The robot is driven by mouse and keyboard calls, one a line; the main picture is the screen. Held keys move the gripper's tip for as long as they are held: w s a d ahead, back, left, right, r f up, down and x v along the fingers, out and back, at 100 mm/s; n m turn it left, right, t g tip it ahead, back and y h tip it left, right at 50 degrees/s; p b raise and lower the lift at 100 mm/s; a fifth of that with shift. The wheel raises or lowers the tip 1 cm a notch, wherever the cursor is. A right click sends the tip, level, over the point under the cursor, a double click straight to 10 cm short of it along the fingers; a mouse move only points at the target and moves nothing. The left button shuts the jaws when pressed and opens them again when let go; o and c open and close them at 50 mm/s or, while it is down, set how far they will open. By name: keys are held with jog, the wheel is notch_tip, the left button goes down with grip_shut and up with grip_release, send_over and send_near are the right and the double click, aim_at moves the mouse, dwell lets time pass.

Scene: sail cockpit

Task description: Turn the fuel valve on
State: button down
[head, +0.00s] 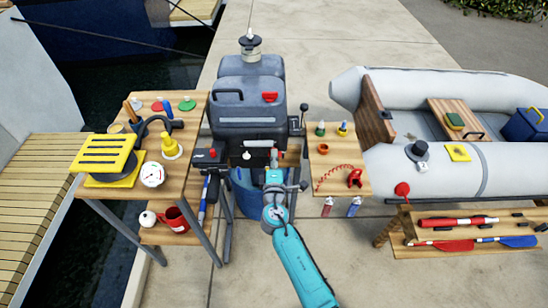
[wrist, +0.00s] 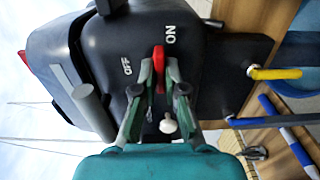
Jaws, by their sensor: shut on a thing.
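The fuel valve's red lever (wrist: 158,58) is on the dark outboard motor (wrist: 100,40), by the white ON and OFF labels. In the wrist view the lever lies between the labels, its upper end close to ON. My gripper (wrist: 160,76) has a finger on each side of the lever and is shut on it. In the head view my gripper (head: 273,168) reaches the front of the motor (head: 245,105). There the lever is small and mostly hidden by the gripper.
A white knob (wrist: 168,126) sits close to the fingers. A wooden table (head: 180,180) with a yellow slatted item (head: 105,155) stands left. A small table (head: 325,180) with a coiled red cord stands right. A grey inflatable boat (head: 430,170) lies farther right.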

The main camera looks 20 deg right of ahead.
jog(key=shift+d, duration=0.1)
dwell(0.3)
jog(key=c, duration=1.2)
grip_release()
jog(key=shift+c, duration=0.2)
jog(key=v, duration=1.2)
